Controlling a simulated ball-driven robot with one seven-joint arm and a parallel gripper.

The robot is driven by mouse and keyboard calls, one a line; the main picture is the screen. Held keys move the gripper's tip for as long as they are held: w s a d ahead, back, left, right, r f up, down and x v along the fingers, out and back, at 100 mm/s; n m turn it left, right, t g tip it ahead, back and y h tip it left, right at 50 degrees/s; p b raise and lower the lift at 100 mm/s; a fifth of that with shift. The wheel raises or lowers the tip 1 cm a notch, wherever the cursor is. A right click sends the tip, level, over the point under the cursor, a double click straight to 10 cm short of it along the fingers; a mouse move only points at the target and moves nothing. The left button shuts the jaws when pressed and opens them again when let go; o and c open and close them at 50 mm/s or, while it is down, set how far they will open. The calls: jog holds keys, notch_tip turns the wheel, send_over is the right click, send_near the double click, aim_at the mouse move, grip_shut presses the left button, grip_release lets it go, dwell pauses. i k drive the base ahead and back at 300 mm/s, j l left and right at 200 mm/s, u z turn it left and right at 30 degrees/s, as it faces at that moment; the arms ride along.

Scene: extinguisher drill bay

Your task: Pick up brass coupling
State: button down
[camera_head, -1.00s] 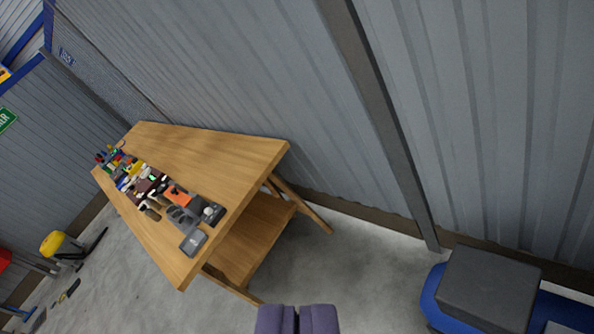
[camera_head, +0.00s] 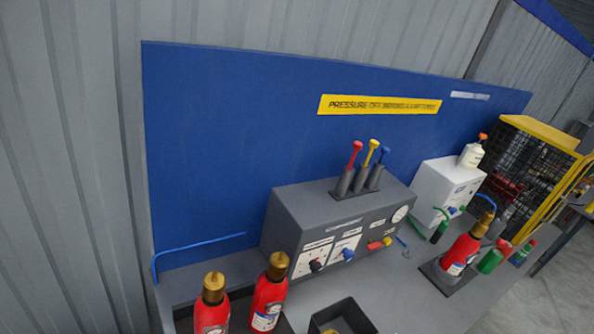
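No loose brass coupling can be told apart for certain. Brass-coloured fittings top two red extinguishers at the lower left: one fitting (camera_head: 214,287) on the left and one (camera_head: 278,265) just right of it. A black open tray (camera_head: 362,318) is cut by the bottom edge; a small brass-coloured bit shows inside it, too cropped to identify. Another red extinguisher (camera_head: 460,256) with a brass-coloured top stands in a dark holder at the right. My gripper is not visible in the current view, so its fingers cannot be judged.
A grey control box (camera_head: 335,222) with knobs and coloured levers stands on the grey bench (camera_head: 428,296) before a blue backboard (camera_head: 240,130). A white box (camera_head: 441,186) is right of it. A black-mesh cage with a yellow frame (camera_head: 539,133) stands beyond. Bench space between tray and right extinguisher looks clear.

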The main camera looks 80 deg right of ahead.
aim_at(488, 217)
jog(key=z, duration=3.4)
